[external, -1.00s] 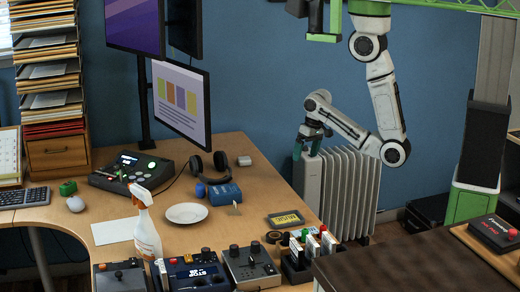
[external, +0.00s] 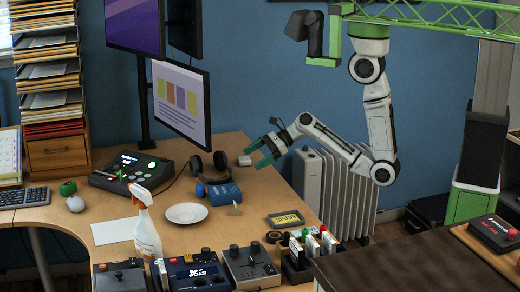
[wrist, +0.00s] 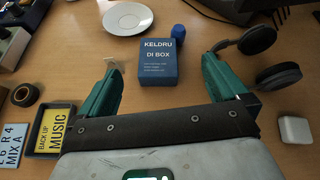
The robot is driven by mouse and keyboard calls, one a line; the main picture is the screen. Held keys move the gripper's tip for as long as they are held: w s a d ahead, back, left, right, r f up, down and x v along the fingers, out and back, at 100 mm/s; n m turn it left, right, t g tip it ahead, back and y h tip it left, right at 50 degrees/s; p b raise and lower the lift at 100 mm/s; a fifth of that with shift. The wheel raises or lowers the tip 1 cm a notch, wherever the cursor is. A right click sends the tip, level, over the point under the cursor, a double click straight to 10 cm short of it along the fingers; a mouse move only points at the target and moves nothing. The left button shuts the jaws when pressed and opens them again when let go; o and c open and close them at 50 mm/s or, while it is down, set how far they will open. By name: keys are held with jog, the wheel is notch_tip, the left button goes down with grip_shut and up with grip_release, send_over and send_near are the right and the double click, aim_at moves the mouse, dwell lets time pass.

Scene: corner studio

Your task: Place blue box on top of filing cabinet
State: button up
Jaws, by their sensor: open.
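My gripper (external: 257,153) has green fingers spread apart, empty. It hangs over the right part of the desk, above and to the right of the box, and does not touch it. A small wooden drawer unit (external: 57,153) stands under the paper trays at the left; I cannot tell whether it is the filing cabinet.
Black headphones (external: 210,166) and a blue round item (external: 200,189) lie close to the box. A white radiator (external: 335,190) stands beyond the desk's right edge.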

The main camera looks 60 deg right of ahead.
jog(key=m, duration=0.2)
send_near(234, 188)
jog(key=shift+w+a+f, duration=0.25)
jog(key=shift+f, duration=0.2)
jog(key=shift+w+a+f, duration=0.2)
jog(key=shift+w+f, duration=0.05)
jog(key=shift+f, duration=0.2)
jog(key=shift+w+a+f+t+y, duration=0.15)
jog(key=shift+f+t+y, duration=0.1)
jog(key=shift+t+y, duration=0.05)
jog(key=x, duration=0.5)
jog(key=shift+r+b+x, duration=0.15)
jog(key=shift+x, duration=1.2)
jog(key=shift+r+b+x, duration=0.15)
jog(key=shift+x, duration=1.25)
jog(key=shift+a, duration=0.15)
jog(key=c, duration=1.1)
jog(key=shift+c, duration=0.2)
